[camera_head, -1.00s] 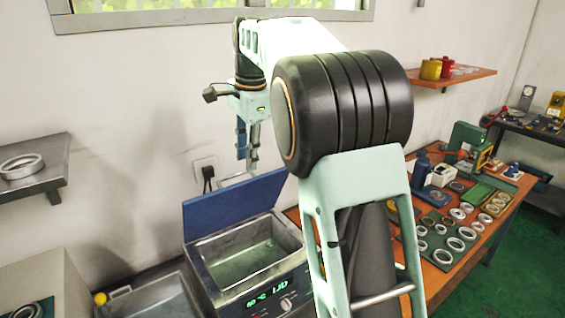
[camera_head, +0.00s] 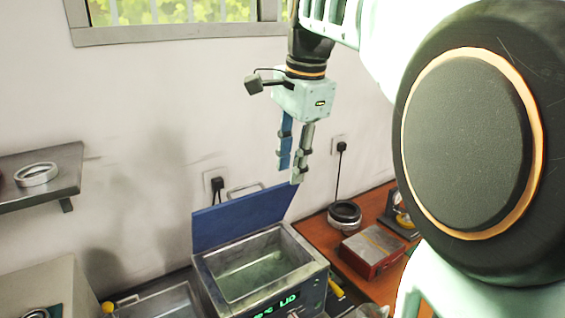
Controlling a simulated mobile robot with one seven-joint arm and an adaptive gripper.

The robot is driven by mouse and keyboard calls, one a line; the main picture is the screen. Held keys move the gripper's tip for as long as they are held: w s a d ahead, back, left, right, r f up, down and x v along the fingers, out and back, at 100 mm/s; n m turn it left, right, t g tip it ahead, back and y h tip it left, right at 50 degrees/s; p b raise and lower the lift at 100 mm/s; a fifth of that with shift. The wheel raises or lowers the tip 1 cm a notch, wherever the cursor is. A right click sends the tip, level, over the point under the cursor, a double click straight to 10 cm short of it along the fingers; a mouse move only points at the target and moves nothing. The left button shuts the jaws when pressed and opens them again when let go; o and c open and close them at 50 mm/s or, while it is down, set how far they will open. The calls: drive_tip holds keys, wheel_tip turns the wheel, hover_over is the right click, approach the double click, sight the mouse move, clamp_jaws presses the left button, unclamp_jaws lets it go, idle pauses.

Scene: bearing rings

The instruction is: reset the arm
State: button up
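My gripper (camera_head: 292,174) hangs pointing down in front of the white wall, above the open blue lid (camera_head: 243,216) of the metal bath. It has one blue finger and one grey finger. A narrow gap shows between the fingers, with nothing visible held there. From this angle I cannot tell how far they are apart. My arm's large black joint fills the right side of the view and hides much of the bench behind it.
The open metal bath (camera_head: 205,262) stands below my gripper. On the orange bench (camera_head: 317,229) are a stack of dark rings (camera_head: 344,214) and a red box (camera_head: 371,251). A shelf (camera_head: 70,180) at left holds a metal ring (camera_head: 37,174).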

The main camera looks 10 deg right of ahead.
drive_tip(key=shift+s+d+r, duration=0.25)
drive_tip(key=shift+s, duration=0.35)
drive_tip(key=w+a+f, duration=0.2)
drive_tip(key=w+f, duration=0.1)
drive_tip(key=w, duration=0.4)
drive_tip(key=w+a+f, duration=0.3)
drive_tip(key=w+f, duration=0.1)
drive_tip(key=w, duration=0.3)
drive_tip(key=shift+w+a+f, duration=0.15)
drive_tip(key=shift+w+f, duration=0.05)
drive_tip(key=shift+w, duration=0.05)
drive_tip(key=shift+f, duration=0.15)
